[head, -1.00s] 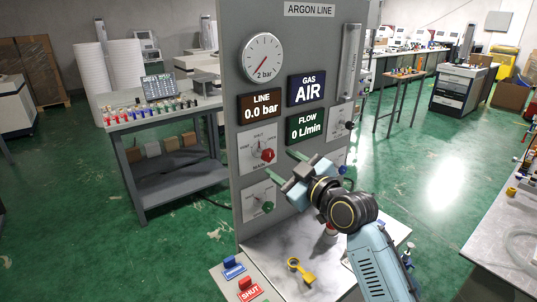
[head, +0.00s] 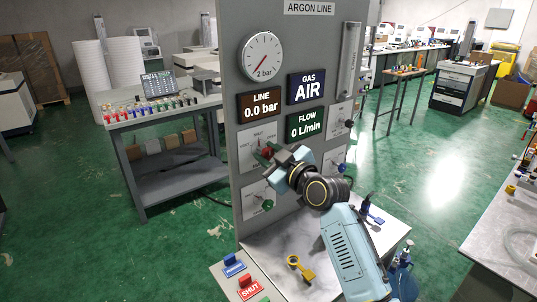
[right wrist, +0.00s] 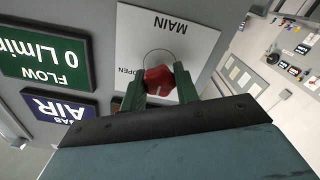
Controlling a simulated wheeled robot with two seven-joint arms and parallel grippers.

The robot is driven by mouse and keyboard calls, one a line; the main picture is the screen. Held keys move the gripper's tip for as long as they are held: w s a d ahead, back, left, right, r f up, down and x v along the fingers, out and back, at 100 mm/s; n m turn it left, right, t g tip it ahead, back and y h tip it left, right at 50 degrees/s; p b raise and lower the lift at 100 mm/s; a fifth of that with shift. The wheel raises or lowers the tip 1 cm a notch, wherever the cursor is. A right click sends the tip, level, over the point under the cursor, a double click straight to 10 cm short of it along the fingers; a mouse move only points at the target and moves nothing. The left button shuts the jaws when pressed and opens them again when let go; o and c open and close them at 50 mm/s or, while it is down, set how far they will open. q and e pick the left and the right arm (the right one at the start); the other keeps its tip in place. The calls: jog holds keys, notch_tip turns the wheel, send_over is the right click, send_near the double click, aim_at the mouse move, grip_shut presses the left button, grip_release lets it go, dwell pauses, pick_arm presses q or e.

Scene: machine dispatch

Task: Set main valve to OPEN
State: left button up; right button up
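The MAIN valve is a red knob (right wrist: 159,80) on a white plate (right wrist: 165,38) of the grey panel; it also shows in the head view (head: 267,152), partly covered by my gripper. My right gripper (right wrist: 160,84) has its two green fingers drawn close together, one on each side of the knob, and appears shut on it. In the wrist view, the plate reads MAIN at the top and OPEN to the left of the knob, upside down. The knob's exact pointing is hard to read. My left gripper is not in view.
The panel shows a pressure gauge (head: 262,56), a LINE display (head: 261,104) at 0.0 bar, a GAS display (head: 306,87) reading AIR and a FLOW display (head: 306,126) at 0 L/min. A green knob (head: 267,205) sits below. A yellow tool (head: 301,268) lies on the bench.

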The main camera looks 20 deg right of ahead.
jog(key=c, duration=0.4)
jog(key=m+p, duration=0.2)
jog(key=m, duration=0.2)
jog(key=shift+p, duration=0.4)
jog(key=m+p, duration=0.2)
jog(key=m, duration=0.2)
jog(key=shift+m, duration=0.4)
jog(key=shift+m+p, duration=0.75)
jog(key=shift+m, duration=0.85)
jog(key=o, duration=1)
jog(key=shift+c, duration=0.2)
